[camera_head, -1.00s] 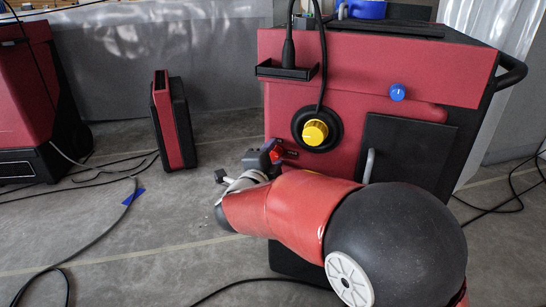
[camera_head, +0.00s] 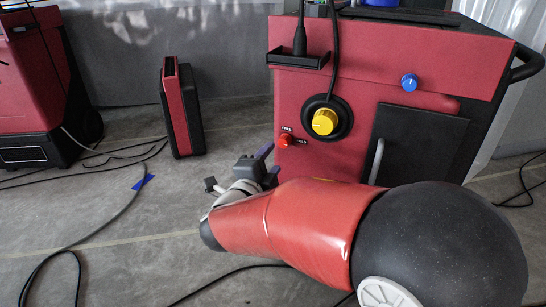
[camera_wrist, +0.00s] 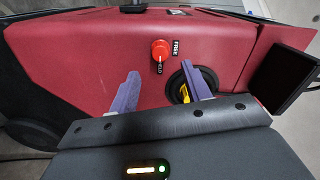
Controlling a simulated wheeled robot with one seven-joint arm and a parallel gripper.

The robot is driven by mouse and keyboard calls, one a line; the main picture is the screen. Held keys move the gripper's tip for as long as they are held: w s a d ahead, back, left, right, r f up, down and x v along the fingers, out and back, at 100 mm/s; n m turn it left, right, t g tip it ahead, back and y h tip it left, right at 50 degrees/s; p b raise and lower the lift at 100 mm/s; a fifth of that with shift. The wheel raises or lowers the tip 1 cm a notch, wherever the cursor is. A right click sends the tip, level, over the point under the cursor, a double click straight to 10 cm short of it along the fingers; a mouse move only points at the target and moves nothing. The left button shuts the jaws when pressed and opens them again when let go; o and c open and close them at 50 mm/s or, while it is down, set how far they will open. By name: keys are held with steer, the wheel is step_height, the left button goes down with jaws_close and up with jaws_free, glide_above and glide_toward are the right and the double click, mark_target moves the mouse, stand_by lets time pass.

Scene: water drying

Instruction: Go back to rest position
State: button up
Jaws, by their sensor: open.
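My gripper (camera_head: 266,160) is at the end of my red arm, in front of the lower left of the red machine (camera_head: 390,70). In the wrist view my gripper (camera_wrist: 165,92) is open, with two purple fingers apart and nothing between them. The red knob (camera_head: 285,140) on the machine's front is clear of the fingers. It also shows in the wrist view (camera_wrist: 160,50), beyond the fingertips, between labels. The yellow knob (camera_head: 325,121) sits right of it, partly behind the right finger in the wrist view (camera_wrist: 186,92).
The machine also bears a blue knob (camera_head: 410,82), a dark door (camera_head: 418,145) with a handle and a black shelf (camera_head: 298,60) with a cable. A red and black case (camera_head: 182,108) stands to the left. Cables (camera_head: 100,235) lie across the grey floor.

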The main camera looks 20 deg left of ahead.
stand_by(0.3)
steer(key=w+d+r+n+g+y, duration=0.1)
steer(key=d+r+n+g+y, duration=0.15)
steer(key=d+n, duration=0.3)
steer(key=d+r+n+g+y, duration=0.1)
steer(key=d+r+n+y, duration=0.25)
steer(key=d, duration=0.25)
steer(key=s+d+f+n+g+h, duration=0.3)
steer(key=s+d+f+g, duration=0.15)
steer(key=s+d, duration=0.7)
steer(key=s+d+f+n+g+h, duration=0.2)
steer(key=s+d+f+n+g, duration=0.3)
steer(key=s+d, duration=0.65)
step_height(320, 180, up, 13)
steer(key=w+m+p, duration=0.1)
steer(key=p, duration=1.2)
steer(key=shift+w+f+t, duration=0.15)
steer(key=shift+t, duration=0.15)
steer(key=shift+d, duration=0.1)
